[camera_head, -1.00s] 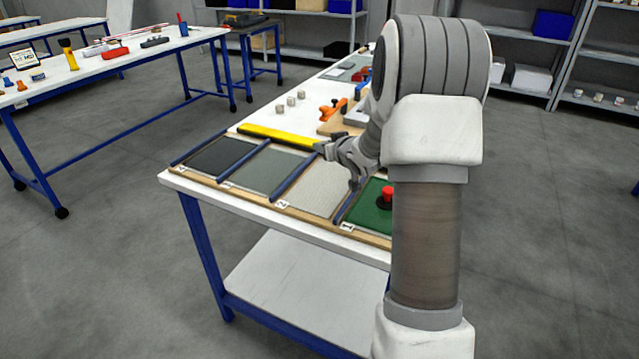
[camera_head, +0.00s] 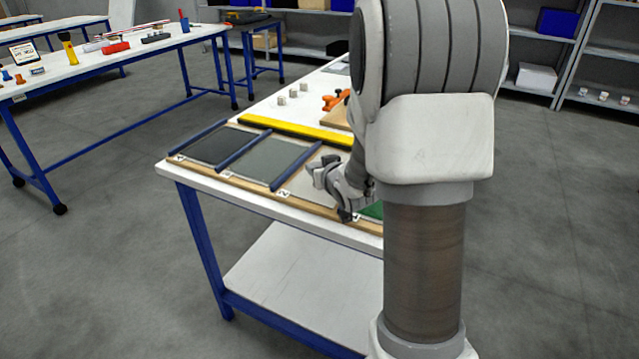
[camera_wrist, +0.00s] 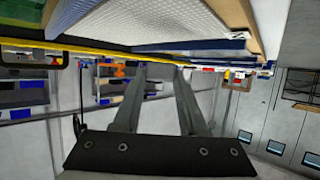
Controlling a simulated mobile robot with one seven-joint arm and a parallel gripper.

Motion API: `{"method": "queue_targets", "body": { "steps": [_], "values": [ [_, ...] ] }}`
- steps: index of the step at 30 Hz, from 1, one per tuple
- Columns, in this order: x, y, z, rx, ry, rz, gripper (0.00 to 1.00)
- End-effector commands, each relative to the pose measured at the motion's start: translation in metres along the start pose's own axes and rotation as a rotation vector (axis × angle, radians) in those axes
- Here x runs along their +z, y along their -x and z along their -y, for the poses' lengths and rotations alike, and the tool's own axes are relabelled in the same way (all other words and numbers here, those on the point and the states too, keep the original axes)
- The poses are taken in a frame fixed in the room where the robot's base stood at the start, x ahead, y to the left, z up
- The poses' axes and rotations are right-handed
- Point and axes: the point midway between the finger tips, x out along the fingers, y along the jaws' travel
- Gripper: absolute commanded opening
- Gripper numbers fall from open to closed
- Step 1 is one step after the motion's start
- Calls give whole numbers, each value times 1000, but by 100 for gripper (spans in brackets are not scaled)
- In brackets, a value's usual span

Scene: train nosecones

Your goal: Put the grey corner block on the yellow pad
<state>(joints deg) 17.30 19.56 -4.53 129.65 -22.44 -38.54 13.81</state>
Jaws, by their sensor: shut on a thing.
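My gripper (camera_head: 328,182) is at the front edge of the white table, over the grey panels near the number labels. In the wrist view its two long fingers (camera_wrist: 160,70) point away from the camera with a gap between them. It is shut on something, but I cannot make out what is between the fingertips. I cannot pick out the grey corner block. A long yellow strip (camera_head: 290,130) lies across the table behind the panels, its right end hidden by my arm. I cannot tell whether it is the yellow pad.
Blue bars (camera_head: 243,150) divide the dark and grey panels. Part of a green panel (camera_head: 372,210) shows beside my arm. Small pale blocks (camera_head: 293,94) and an orange tool (camera_head: 335,100) lie farther back. Another table (camera_head: 110,65) with tools stands at the left, floor between.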

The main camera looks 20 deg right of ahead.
Motion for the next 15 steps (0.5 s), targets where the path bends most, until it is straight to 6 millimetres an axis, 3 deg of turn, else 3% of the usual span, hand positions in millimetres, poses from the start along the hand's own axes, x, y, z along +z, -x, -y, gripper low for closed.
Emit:
{"method": "queue_targets", "body": {
  "steps": [7, 15],
  "values": [
    [34, -14, 0, 0, 0, 4, 0],
    [35, -14, 0, 1, 0, 1, 0]
  ]
}}
